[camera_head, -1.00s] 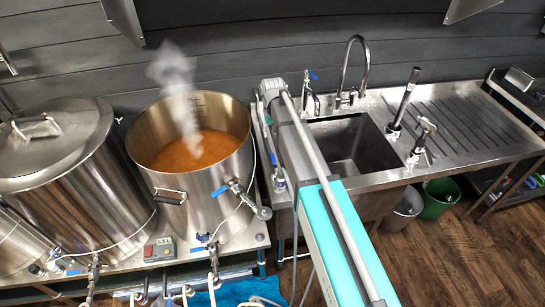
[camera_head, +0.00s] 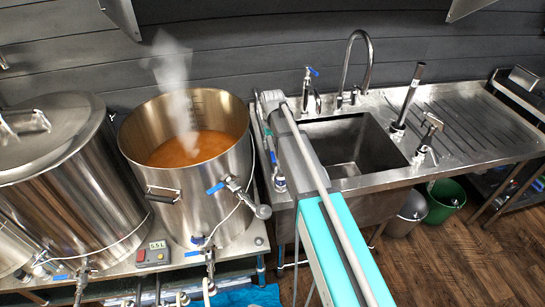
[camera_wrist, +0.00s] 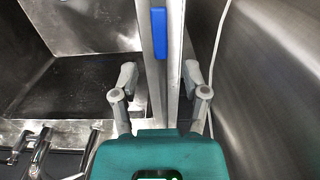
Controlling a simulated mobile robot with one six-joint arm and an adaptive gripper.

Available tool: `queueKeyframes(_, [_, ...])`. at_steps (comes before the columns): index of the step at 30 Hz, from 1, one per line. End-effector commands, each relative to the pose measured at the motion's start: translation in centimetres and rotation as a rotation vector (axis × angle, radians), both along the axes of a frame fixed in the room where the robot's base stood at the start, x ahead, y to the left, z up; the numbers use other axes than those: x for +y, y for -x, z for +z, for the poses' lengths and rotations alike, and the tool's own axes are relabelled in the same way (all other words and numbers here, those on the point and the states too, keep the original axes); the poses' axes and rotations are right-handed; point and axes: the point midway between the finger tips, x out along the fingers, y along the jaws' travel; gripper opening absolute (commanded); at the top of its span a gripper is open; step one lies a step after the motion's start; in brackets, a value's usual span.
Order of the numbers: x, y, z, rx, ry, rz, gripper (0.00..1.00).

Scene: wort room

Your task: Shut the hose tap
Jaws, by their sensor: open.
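A blue lever (camera_wrist: 159,33), which I take as the hose tap's handle, lies along a narrow metal strip between the sink and the steel pot in the wrist view. In the head view a blue lever (camera_head: 273,157) shows in the same gap, left of my arm; its metal fitting (camera_head: 280,184) is just below it. My gripper (camera_wrist: 159,75) is open and empty, its fingers on either side of the strip. The lever lies between the finger lines but farther up the picture, apart from the fingertips.
The steaming open pot (camera_head: 222,165) stands close on the left, with its own blue-handled valve (camera_head: 222,186). The sink (camera_head: 350,150) is on the right, with a gooseneck faucet (camera_head: 368,60) and another blue-levered tap (camera_head: 311,73) behind. A pale hose (camera_wrist: 217,50) runs beside the pot.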

Motion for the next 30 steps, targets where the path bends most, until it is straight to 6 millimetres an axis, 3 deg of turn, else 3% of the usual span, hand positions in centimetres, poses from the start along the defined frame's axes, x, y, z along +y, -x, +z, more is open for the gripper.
queueKeyframes(15, [0.0,0.0,-4.0,0.0,0.0,0.0,0.59])
queueKeyframes(30, [0.0,0.0,-4.6,0.0,0.0,0.0,0.59])
